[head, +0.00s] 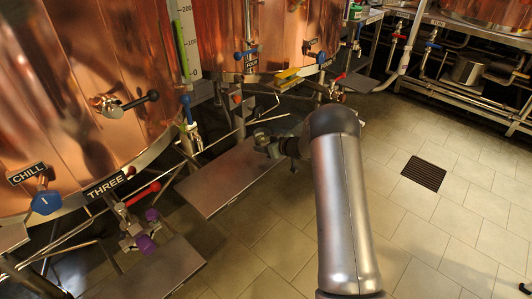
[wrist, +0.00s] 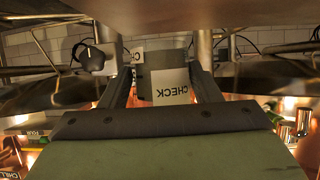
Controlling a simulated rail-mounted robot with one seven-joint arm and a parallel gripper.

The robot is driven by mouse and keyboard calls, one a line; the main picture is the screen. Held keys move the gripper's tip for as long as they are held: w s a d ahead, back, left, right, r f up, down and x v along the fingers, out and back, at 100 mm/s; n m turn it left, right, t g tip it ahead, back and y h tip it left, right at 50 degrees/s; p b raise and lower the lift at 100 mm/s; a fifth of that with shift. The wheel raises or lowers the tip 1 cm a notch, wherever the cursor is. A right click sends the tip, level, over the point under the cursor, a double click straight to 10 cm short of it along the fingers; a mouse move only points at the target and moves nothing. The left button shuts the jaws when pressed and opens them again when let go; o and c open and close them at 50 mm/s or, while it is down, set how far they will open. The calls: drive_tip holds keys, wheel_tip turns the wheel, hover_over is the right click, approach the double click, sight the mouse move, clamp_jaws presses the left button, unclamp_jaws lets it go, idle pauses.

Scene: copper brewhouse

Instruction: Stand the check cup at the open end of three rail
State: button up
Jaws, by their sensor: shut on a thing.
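The check cup (wrist: 150,58) is a grey vessel with white labels reading CHECK, upside down in the wrist view. It sits between the two fingers of my gripper (wrist: 158,75), which is shut on it. In the head view my gripper (head: 270,143) is small, at the end of my arm, by the right end of a flat metal shelf (head: 225,185); the cup is hard to make out there. I cannot tell whether it touches the shelf. The THREE label (head: 104,187) is on the left copper vessel, above pipework with a red-handled valve (head: 143,194) and purple fittings (head: 146,244).
Another flat shelf (head: 155,272) lies low at the front left. A second copper vessel (head: 280,35) labelled FOUR stands behind, with pipes and valves below it. The tiled floor (head: 430,235) is open at right, with a dark drain grate (head: 423,173).

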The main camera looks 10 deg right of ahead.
drive_tip(key=shift+w+f+b, duration=0.1)
drive_tip(key=shift+f+b, duration=0.25)
drive_tip(key=shift+f, duration=1.25)
drive_tip(key=shift+f, duration=0.1)
drive_tip(key=shift+f, duration=0.1)
drive_tip(key=o, duration=1.3)
